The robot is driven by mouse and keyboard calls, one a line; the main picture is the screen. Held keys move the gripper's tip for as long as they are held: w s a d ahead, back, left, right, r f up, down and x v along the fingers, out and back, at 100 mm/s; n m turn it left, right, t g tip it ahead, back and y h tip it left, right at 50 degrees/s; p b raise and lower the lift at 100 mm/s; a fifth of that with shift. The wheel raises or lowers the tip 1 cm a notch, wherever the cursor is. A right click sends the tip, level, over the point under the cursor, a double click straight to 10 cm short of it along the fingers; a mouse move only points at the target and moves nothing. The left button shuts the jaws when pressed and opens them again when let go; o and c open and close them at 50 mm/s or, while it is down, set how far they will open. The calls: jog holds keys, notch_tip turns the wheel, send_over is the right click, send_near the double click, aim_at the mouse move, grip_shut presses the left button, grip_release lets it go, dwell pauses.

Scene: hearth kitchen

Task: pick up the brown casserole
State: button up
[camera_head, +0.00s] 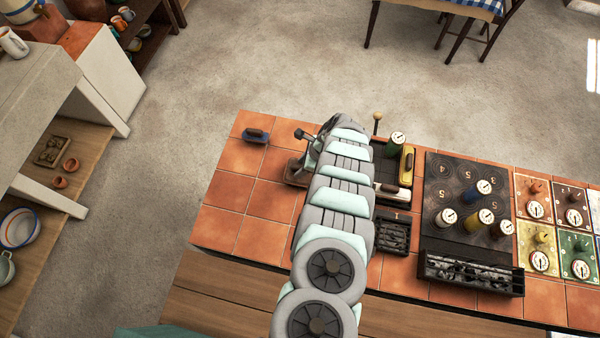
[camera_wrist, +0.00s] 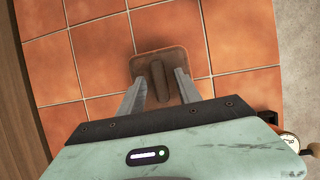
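The brown casserole (camera_wrist: 146,62) sits on the orange tiles in the wrist view. It is squarish, with an upright bar-like handle (camera_wrist: 159,80) in its middle. In the camera_head view the casserole (camera_head: 294,174) shows only in part beside my arm, which hides the rest. My gripper (camera_wrist: 160,77) is open, with one finger on each side of the handle. A gap shows between the handle and each finger. I cannot tell how far the fingertips are above the casserole.
Bare tiles (camera_head: 230,190) lie at left.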

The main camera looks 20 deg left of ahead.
grip_shut()
dwell(1.2)
